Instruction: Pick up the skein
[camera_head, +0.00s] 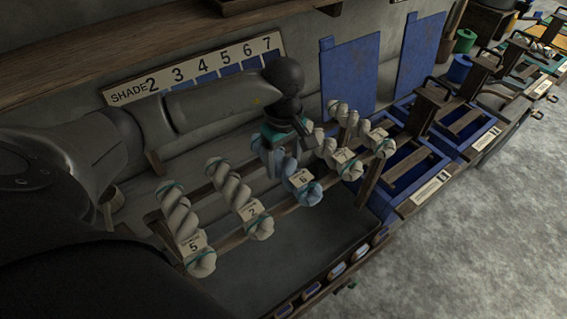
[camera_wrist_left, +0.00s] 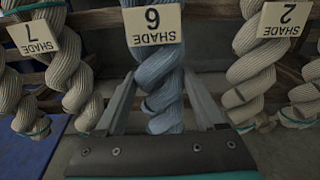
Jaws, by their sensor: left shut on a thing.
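The blue twisted skein (camera_head: 308,191) with the tag "6" hangs on the wooden rack among pale skeins. It also shows in the middle of the left wrist view (camera_wrist_left: 160,75), its tag upside down. My left gripper (camera_head: 277,152) reaches it from above and behind. In the left wrist view the left gripper's fingers (camera_wrist_left: 160,95) lie on either side of the blue skein, shut on it. The skein's upper part is partly hidden by the gripper in the head view. My right gripper is not in view.
Pale skeins hang close on both sides, including those tagged "2" (camera_head: 251,211) and "5" (camera_head: 196,247). The rack's wooden rail (camera_head: 232,241) runs beneath them. A shade board (camera_head: 195,70) is on the wall behind. Blue dye trays (camera_head: 405,165) stand to the right.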

